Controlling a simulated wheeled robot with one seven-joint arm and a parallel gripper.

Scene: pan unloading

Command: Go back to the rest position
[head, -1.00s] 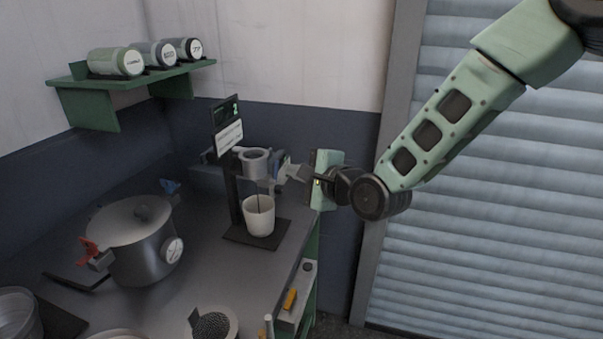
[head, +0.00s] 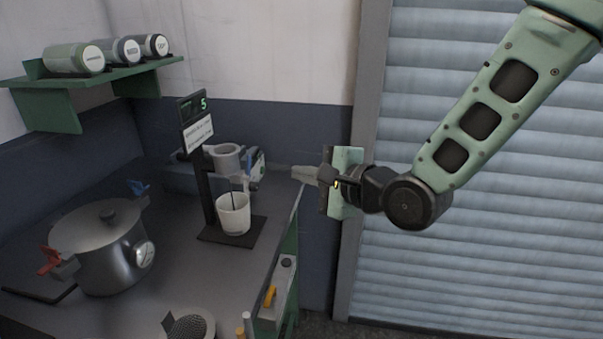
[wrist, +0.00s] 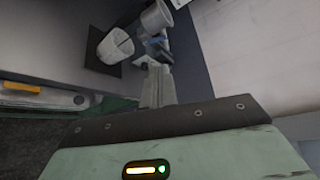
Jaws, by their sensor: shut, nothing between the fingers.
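My gripper (head: 298,173) is shut and empty in the head view. It is in the air to the right of the coffee stand, beyond the right edge of the counter. In the wrist view its closed fingers (wrist: 158,72) point up toward the stand. The dark stand (head: 208,190) holds a grey cup-shaped holder (head: 224,157) above a white cup (head: 233,214). The cup stands upright on the black base (head: 245,238). The cup also shows in the wrist view (wrist: 114,46). My fingers are apart from the holder and the cup.
A lidded steel pot (head: 105,260) with red and blue clips stands left on the counter (head: 180,275). A green shelf (head: 110,82) with several canisters is on the wall. A side rack (head: 272,305) hangs on the counter's right edge. A ribbed shutter (head: 450,270) is at right.

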